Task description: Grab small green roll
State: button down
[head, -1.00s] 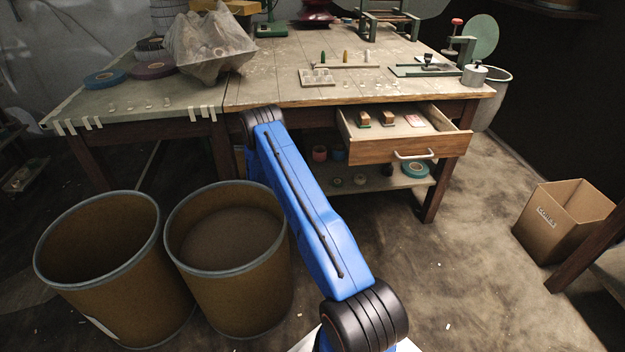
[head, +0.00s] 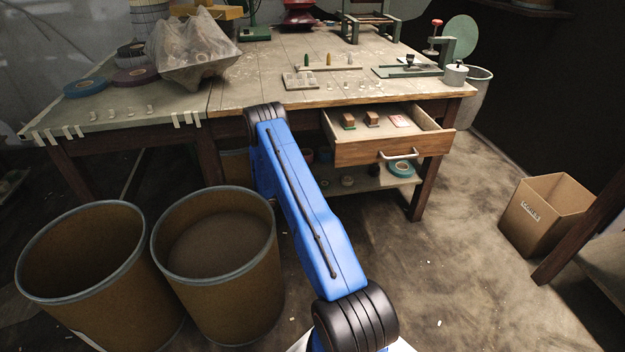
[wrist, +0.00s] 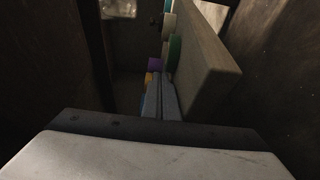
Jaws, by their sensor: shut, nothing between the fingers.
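Several tape rolls lie on the low shelf (head: 375,185) under the workbench. In the wrist view, a green roll (wrist: 174,52) stands out against the shelf board, with a pale roll (wrist: 168,24) beyond it and a purple roll (wrist: 154,64) and an orange one nearer my fingers. I cannot tell if this green roll is the small one. In the head view a small pale-green roll (head: 347,180) sits at the shelf's front, and a larger teal roll (head: 400,169) is to its right. My gripper (wrist: 161,92) is shut and empty, short of the rolls; the table hides it in the head view.
An open drawer (head: 385,152) juts out above the shelf. Two brown drums (head: 215,260) stand left of my arm. A cardboard box (head: 545,215) is on the floor at right. The table legs frame the shelf opening; floor at right front is clear.

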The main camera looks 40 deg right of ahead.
jog(key=shift+a, duration=0.1)
jog(key=shift+s+a, duration=0.5)
jog(key=shift+s, duration=0.35)
jog(key=shift+s+a, duration=0.45)
jog(key=shift+s, duration=0.35)
